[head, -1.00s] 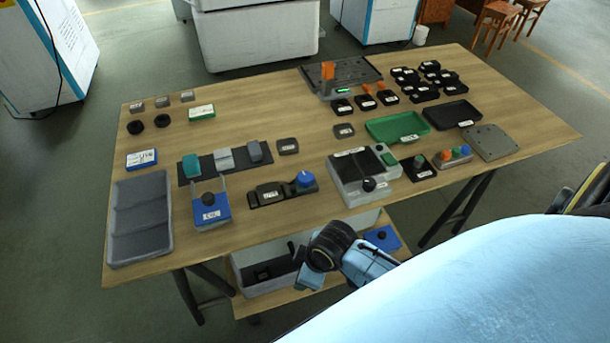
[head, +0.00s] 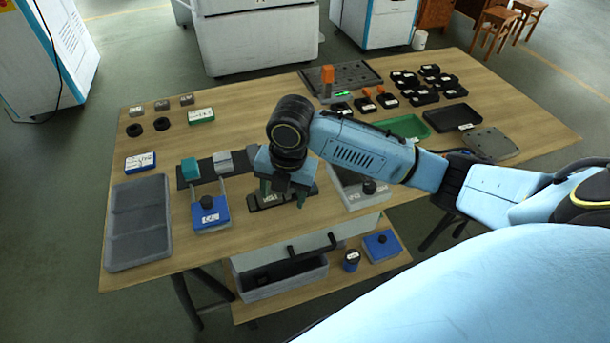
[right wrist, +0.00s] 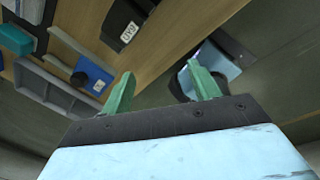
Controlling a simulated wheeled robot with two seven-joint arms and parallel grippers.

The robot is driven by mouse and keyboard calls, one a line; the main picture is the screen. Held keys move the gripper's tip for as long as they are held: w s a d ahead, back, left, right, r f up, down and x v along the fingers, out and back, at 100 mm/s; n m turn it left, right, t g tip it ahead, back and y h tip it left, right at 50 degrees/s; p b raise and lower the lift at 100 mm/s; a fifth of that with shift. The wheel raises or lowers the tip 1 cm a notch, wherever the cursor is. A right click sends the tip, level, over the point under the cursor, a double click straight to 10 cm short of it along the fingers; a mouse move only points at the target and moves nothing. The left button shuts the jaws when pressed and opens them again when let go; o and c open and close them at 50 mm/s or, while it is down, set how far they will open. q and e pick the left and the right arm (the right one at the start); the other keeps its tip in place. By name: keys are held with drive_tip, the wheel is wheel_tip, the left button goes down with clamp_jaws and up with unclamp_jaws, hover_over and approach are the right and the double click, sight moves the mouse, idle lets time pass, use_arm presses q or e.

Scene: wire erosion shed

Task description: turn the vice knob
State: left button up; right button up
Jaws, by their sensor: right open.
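The vice is a low black device (head: 262,203) with a white label, near the front edge of the table; I take it to be the vice. Its blue knob is hidden behind my right gripper in the head view. My right gripper (head: 283,194) points down over the vice, open, with green fingers apart. The right wrist view shows both fingers (right wrist: 160,73) with nothing between them, and a black labelled body (right wrist: 125,25) beyond them. I cannot tell whether the fingers touch anything. My left gripper is not in view.
A grey tray (head: 140,222) lies at the left edge. A grey box with a black knob (head: 352,192) is partly hidden by my right arm. A grey bin (head: 280,282) sits on the lower shelf.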

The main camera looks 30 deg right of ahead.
drive_tip(key=w+d+r+n+h, duration=0.1)
drive_tip(key=w+d+r+n, duration=0.4)
drive_tip(key=d+r, duration=0.3)
drive_tip(key=shift+g, duration=0.4)
drive_tip(key=f, duration=0.4)
drive_tip(key=f+b, duration=0.1)
drive_tip(key=f, duration=0.3)
drive_tip(key=d+f+b, duration=0.1)
drive_tip(key=f, duration=0.3)
drive_tip(key=shift+w+f, duration=0.2)
drive_tip(key=shift+f, duration=0.15)
drive_tip(key=shift+f+b, duration=0.3)
drive_tip(key=shift+f, duration=0.25)
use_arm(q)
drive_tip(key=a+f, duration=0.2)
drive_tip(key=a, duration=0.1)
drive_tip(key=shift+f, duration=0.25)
